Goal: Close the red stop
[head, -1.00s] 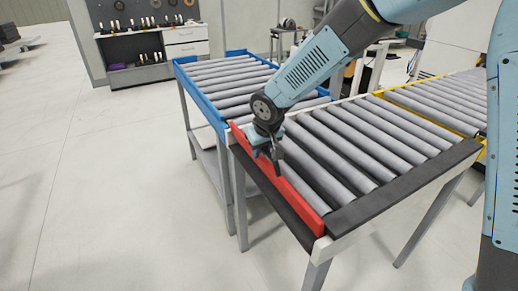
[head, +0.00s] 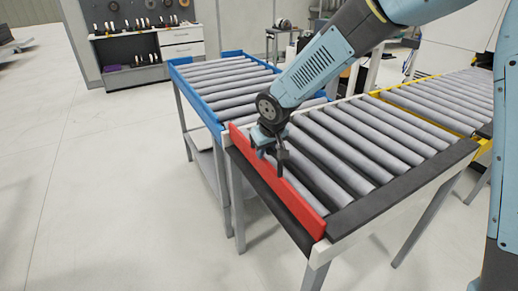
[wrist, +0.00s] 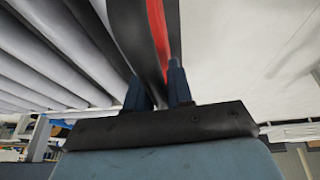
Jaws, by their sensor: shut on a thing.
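The red stop (head: 303,201) is a long flat red bar along the near left edge of the roller table (head: 400,198). My gripper (head: 280,166) is at its upper edge, a little beyond the middle of its length, and is shut on it. In the wrist view the two blue fingers (wrist: 159,82) stand on either side of a dark edge, and the red stop (wrist: 157,30) shows as a narrow red strip there. The exact contact between the fingers is partly hidden.
A blue-framed roller table (head: 219,52) stands behind at the left, and a yellow-framed roller conveyor (head: 420,112) joins at the right. A dark rail (head: 408,187) runs along the near right edge. The floor (head: 100,190) at the left is clear.

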